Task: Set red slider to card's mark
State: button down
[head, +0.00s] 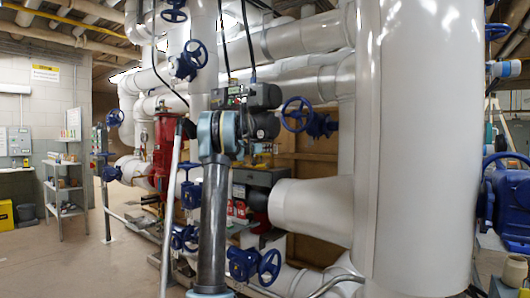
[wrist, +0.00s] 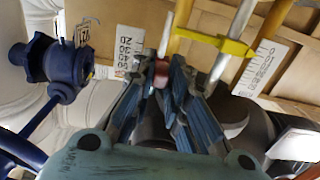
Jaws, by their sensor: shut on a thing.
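My gripper (wrist: 161,88) shows in the wrist view, its blue-padded fingers closed together at the tips. A small reddish piece (wrist: 161,71), which looks like the red slider, sits between the fingertips, mostly covered by them. A small metallic end (wrist: 150,53) shows just beyond it. I cannot make out the slider's track or scale, or the card and its mark. In the head view my own arm stands in front of the work area, and the slider cannot be picked out there.
In the wrist view, cardboard boxes (wrist: 205,18) with printed labels lie behind the fingertips, a yellow band (wrist: 212,42) crosses pipes at right, and a blue valve (wrist: 62,70) is at left. In the head view, a large white pipe (head: 420,150) stands right; floor (head: 70,265) is clear at left.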

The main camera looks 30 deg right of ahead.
jog(key=c, duration=1.6)
grip_release()
jog(key=shift+w+a, duration=0.1)
jog(key=shift+o, duration=0.2)
jog(key=v, duration=1.2)
jog(key=shift+f, duration=0.15)
